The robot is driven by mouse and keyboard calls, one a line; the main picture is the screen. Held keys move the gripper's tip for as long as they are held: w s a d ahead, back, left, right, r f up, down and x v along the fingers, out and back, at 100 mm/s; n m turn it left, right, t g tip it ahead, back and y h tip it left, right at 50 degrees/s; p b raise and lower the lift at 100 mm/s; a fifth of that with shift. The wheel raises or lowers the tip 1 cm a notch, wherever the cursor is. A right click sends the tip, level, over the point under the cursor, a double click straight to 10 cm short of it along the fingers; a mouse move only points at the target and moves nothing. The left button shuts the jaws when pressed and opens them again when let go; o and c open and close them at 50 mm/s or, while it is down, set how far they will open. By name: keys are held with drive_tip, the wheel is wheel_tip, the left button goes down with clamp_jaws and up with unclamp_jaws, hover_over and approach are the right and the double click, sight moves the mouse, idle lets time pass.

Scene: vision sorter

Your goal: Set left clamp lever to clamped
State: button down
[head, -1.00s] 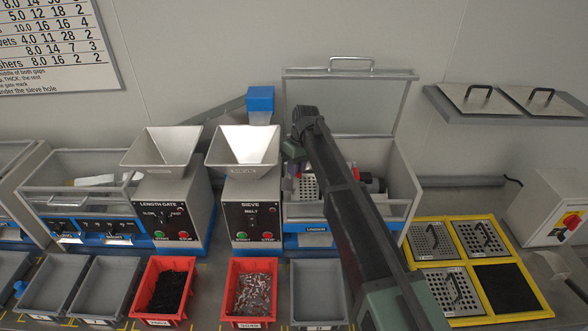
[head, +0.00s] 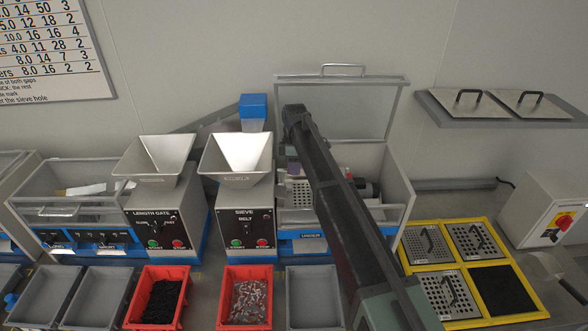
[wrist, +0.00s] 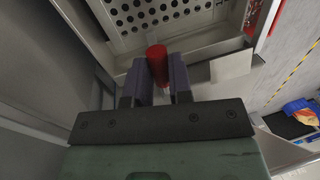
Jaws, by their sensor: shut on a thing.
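A red lever grip (wrist: 157,62) stands between the two fingers of my gripper (wrist: 161,84) in the wrist view. The fingers are shut on it. Just beyond it is a perforated sieve plate (wrist: 155,14) in a metal frame. In the head view the sieve plate (head: 299,191) lies inside the open machine box right of the SIEVE hopper. My arm crosses that box and hides part of its inside, so my fingertips and the lever cannot be made out there. The lever's base and its exact setting are hidden.
The box's clear lid (head: 330,108) stands raised behind my arm. The sieve hopper (head: 236,158) is close on the left. Red bins (head: 226,296) and a grey bin (head: 315,299) stand in front. A yellow rack (head: 458,262) of sieve plates is at the right.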

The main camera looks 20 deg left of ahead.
drive_tip(key=shift+w+a+n, duration=0.1)
drive_tip(key=shift+w+n, duration=0.1)
drive_tip(key=shift+n, duration=0.2)
drive_tip(key=c, duration=1)
unclamp_jaws()
drive_tip(key=shift+c, duration=0.2)
